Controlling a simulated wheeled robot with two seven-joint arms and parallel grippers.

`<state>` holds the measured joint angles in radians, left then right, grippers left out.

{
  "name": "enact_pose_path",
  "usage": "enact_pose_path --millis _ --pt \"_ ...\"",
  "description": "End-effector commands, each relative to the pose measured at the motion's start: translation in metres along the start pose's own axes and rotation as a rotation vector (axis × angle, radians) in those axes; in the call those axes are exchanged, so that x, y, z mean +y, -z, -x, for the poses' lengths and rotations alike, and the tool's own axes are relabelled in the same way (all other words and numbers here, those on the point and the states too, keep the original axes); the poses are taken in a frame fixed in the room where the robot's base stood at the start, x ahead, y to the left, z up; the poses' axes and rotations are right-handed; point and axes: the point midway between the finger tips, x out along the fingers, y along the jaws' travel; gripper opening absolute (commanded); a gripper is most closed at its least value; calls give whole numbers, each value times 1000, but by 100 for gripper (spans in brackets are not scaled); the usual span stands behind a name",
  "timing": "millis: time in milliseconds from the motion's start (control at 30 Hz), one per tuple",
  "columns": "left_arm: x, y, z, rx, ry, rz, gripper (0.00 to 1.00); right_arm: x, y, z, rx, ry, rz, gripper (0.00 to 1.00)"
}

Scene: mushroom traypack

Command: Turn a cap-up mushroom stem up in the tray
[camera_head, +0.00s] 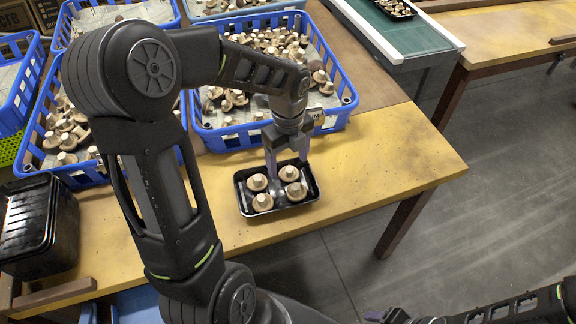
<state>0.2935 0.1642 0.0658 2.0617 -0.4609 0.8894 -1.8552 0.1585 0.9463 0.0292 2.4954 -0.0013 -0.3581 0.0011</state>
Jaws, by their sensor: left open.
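A black tray (249,207) lies on the yellow table below my left gripper. The fingertips are close to the back mushrooms; contact cannot be told.
Blue crates of mushrooms stand behind the tray, the nearest crate (222,141) close to it. A stack of black trays (38,228) is at the left. The table (400,160) is clear to the right of the tray. A green conveyor (400,30) is at the back right.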

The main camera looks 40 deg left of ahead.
Motion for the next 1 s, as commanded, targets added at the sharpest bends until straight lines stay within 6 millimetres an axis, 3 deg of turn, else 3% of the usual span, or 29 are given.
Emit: enact_pose_path --millis 100,300,1000 --pt "-1 0 22 -2 4 0 73 0 0 1 0 0 0 65" --pt "0 0 42 0 1 0 73 0 0 1 0 0 0 65" --pt "0 0 43 1 0 0 73 -1 0 1 0 0 0 65"
